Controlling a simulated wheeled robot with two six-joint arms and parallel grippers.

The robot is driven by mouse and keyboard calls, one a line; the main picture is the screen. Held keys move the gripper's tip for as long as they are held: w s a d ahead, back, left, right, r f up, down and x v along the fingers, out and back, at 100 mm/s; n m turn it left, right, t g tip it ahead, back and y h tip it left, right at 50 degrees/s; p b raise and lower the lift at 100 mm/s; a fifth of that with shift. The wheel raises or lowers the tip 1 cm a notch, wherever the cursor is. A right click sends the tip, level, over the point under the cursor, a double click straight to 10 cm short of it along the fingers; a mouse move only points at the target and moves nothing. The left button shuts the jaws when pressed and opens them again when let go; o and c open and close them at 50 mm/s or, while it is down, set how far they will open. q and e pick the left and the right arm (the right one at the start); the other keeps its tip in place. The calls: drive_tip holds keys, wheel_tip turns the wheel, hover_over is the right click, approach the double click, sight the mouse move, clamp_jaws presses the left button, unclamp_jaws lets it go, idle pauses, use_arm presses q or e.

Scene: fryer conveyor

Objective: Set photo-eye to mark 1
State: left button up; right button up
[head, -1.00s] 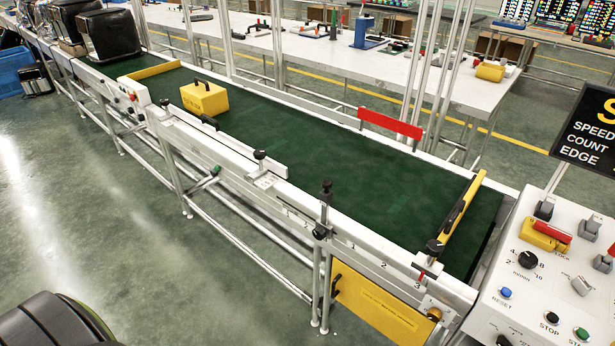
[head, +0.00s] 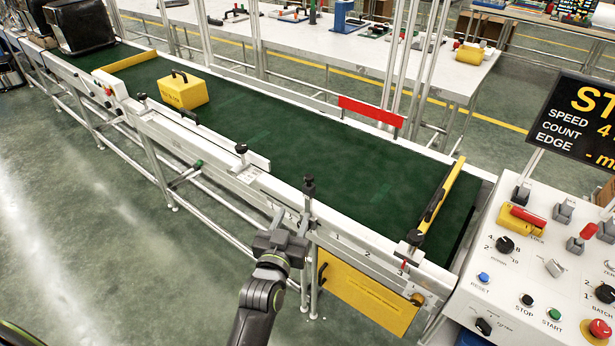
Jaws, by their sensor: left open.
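A slim upright post with a black knob (head: 309,187), which looks like the photo-eye mount, stands on the conveyor's near rail, left of the numbered marks. Marks 1 (head: 338,239), 2 (head: 372,253) and 3 (head: 403,266) run rightward along the rail. A black-knobbed clamp with a red pointer (head: 405,263) sits near mark 3, at the yellow bar's near end. My left gripper (head: 289,218) is open at the lower part of the post, its fingers pointing up the picture. It hides part of the post; I cannot tell whether they touch. My right gripper is out of view.
The green belt (head: 330,170) carries a yellow box (head: 183,90). A yellow bar (head: 440,195) crosses its right end. Another black-knobbed clamp (head: 241,150) is on the near rail. A control panel (head: 540,265) stands right, and a yellow door (head: 368,300) hangs below the rail.

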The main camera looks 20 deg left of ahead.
sight(308, 181)
use_arm(q)
drive_tip(key=w+b, duration=0.1)
drive_tip(key=w, duration=0.3)
drive_tip(key=w+b, duration=0.1)
drive_tip(key=w, duration=0.4)
drive_tip(key=w+b, duration=0.1)
drive_tip(key=w, duration=0.4)
drive_tip(key=shift+w+a, duration=0.1)
drive_tip(key=shift+a, duration=0.25)
drive_tip(key=shift+w+b, duration=0.35)
drive_tip(key=shift+w, duration=0.35)
clamp_jaws()
